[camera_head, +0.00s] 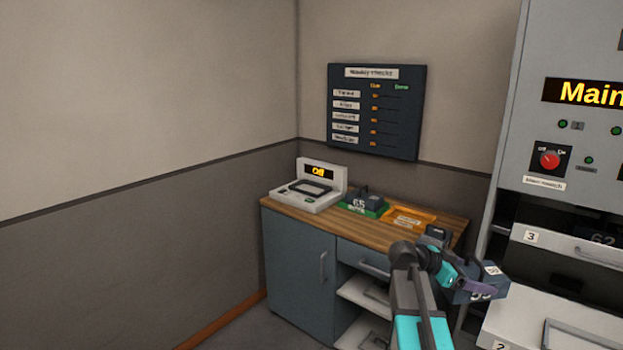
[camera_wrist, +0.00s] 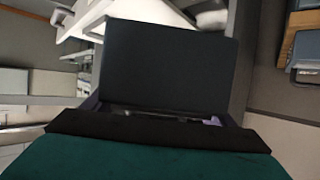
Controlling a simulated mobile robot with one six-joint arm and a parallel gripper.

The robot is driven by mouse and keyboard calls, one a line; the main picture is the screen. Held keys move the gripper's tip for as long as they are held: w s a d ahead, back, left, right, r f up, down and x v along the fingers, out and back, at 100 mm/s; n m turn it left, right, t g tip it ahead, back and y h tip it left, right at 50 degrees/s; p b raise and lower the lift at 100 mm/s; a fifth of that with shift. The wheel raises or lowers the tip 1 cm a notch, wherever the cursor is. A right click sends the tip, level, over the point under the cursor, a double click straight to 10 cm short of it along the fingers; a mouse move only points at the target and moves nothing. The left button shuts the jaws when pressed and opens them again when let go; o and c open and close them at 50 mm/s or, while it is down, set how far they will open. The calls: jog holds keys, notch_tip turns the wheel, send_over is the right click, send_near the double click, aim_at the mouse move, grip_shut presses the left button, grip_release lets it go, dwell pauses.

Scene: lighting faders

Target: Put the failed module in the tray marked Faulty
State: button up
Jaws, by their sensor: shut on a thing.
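A dark module (camera_head: 480,294) with a white label and a number too small to read surely is held in my gripper (camera_head: 470,284), which is shut on it. The module is in the air in front of the rack, right of the wooden counter. In the wrist view the dark module (camera_wrist: 170,65) fills the middle. An orange tray (camera_head: 426,215) lies on the right part of the counter with a pale label that is too small to read. It looks empty, though my arm is close in front of it.
A green tray (camera_head: 373,212) holding a module marked 65 (camera_head: 362,201) sits left of the orange tray. A tester reading "Off" (camera_head: 318,171) stands at the counter's left end. The rack (camera_head: 540,100) with drawers rises at right; drawer 3 (camera_head: 555,245) is below the red switch.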

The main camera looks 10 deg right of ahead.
jog(key=w+a+n+t+y, duration=0.1)
jog(key=w+a+n+t, duration=0.4)
jog(key=a, duration=0.5)
jog(key=w+a+n+t+y, duration=0.1)
jog(key=w+a+n+t, duration=0.15)
jog(key=w+a, duration=0.6)
jog(key=w+a+r+n+t+y, duration=0.2)
jog(key=a+r+n+y, duration=0.1)
jog(key=a, duration=0.5)
jog(key=w+a+r+n+t+y, duration=0.2)
jog(key=a+n+t+y, duration=0.1)
jog(key=a, duration=0.5)
jog(key=w+a+r+n+t+y, duration=0.2)
jog(key=a+n+y, duration=0.3)
jog(key=a, duration=0.3)
jog(key=shift+w+a+r+n+t, duration=0.35)
jog(key=shift+r+n, duration=0.1)
jog(key=shift+r, duration=0.4)
jog(key=shift+a, duration=0.1)
